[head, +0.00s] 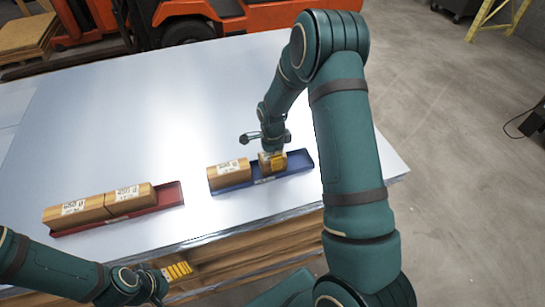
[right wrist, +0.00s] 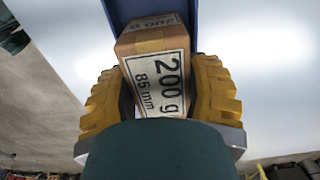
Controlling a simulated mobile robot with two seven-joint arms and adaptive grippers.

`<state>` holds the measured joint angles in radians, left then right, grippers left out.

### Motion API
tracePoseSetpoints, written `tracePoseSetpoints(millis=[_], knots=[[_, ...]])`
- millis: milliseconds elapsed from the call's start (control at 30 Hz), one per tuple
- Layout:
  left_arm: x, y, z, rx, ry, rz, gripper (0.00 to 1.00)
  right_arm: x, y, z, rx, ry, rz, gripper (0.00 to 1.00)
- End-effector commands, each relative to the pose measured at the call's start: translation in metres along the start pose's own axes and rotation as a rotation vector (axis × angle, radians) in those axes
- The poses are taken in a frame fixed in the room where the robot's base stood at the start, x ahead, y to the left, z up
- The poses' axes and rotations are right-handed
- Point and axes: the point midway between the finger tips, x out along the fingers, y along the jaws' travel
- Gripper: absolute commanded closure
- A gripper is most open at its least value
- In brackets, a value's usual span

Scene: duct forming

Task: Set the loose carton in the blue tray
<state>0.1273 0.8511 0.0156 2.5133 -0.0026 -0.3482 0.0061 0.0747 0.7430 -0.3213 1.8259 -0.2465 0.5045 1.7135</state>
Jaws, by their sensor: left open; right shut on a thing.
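The loose carton (right wrist: 155,65), brown with a white "200 g 85 mm" label, sits between the yellow fingers of my right gripper (right wrist: 160,98), which is shut on it. In the head view my right gripper (head: 273,162) and this carton are at the middle of the blue tray (head: 298,163), beside another carton (head: 228,174) in the tray's left part. I cannot tell whether the held carton touches the tray floor. The blue tray also shows beyond the carton in the right wrist view (right wrist: 150,10). My left gripper (head: 178,271) is open and empty at the table's front edge.
A red tray (head: 170,195) with two cartons (head: 105,204) lies to the left on the pale metal table (head: 140,110). The blue tray's right end is bare. The table behind both trays is clear. An orange forklift (head: 190,25) stands behind the table.

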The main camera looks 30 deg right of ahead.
Motion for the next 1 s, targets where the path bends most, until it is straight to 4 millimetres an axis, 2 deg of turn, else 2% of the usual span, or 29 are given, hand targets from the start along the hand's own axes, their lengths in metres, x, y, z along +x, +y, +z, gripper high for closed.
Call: tracePoseSetpoints(millis=[33, 100, 133, 433, 567, 1000], knots=[[0.000, 0.000, 0.000, 0.000, 0.000, 0.000, 0.12, 0.000, 0.000, 0.000, 0.000, 0.000, -0.001, 0.42], [0.000, 0.000, 0.000, 0.000, 0.000, 0.000, 0.12, 0.000, 0.000, 0.000, 0.000, 0.000, 0.000, 0.17], [0.000, 0.000, 0.000, 0.000, 0.000, 0.000, 0.12, 0.000, 0.000, 0.000, 0.000, 0.000, 0.000, 0.13], [0.000, 0.000, 0.000, 0.000, 0.000, 0.000, 0.12, -0.001, 0.000, 0.000, 0.000, 0.000, 0.000, 0.13], [0.000, 0.000, 0.000, 0.000, 0.000, 0.000, 0.12, -0.009, 0.000, 0.000, 0.001, 0.000, -0.001, 0.13], [0.000, 0.000, 0.000, 0.000, 0.000, 0.000, 0.12, -0.092, -0.001, 0.000, 0.000, -0.001, -0.004, 0.13]])
